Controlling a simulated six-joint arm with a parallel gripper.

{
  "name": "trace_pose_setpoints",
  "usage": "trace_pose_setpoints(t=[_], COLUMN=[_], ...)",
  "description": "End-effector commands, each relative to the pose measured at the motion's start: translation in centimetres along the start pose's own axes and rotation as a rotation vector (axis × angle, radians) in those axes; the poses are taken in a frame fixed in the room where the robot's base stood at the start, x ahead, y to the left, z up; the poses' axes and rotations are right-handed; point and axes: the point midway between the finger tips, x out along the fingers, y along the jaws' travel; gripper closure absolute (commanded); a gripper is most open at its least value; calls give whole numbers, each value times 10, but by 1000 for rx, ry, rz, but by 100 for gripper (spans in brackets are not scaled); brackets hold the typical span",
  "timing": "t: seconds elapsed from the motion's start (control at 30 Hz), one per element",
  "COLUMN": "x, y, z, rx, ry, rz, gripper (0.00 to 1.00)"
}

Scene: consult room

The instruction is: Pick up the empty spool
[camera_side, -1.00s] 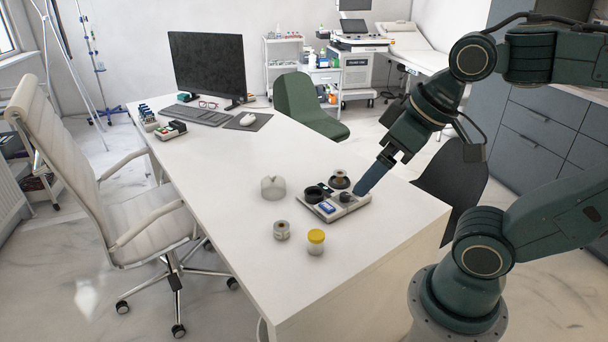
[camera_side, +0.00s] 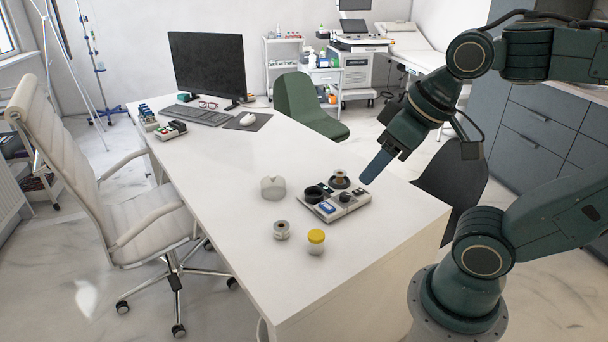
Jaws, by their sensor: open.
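A small spool (camera_side: 340,180) with a dark lower flange and a tan core stands on the white desk at the back edge of a pale tray (camera_side: 352,207); it looks like the empty spool. My gripper (camera_side: 368,178) is open, with its blue finger pointing down and left, just right of the spool and above the tray's right side. The fingers overlap in this view, so the gap between them is hidden. Nothing shows between them. A grey-white roll (camera_side: 281,231) with a hole stands nearer the front.
The tray holds a black round piece (camera_side: 314,195), a blue-and-white item (camera_side: 326,208) and a small dark piece (camera_side: 345,197). A white notched block (camera_side: 272,188) stands left; a yellow-lidded jar (camera_side: 316,241) stands in front. The desk (camera_side: 225,180) is clear further left. A monitor (camera_side: 208,66) stands behind.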

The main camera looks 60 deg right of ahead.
Motion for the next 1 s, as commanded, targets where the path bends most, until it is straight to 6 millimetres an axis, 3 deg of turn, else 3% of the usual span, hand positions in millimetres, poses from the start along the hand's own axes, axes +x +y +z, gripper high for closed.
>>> trace_pose_setpoints(t=[0.17, 0.47, 1.0], x=[0, 8, 57], y=[6, 33, 117], z=[-17, -70, -155], rx=[52, 225, 573], ry=[-23, -85, -199], rz=[15, 62, 153], gripper=[54, 54, 54])
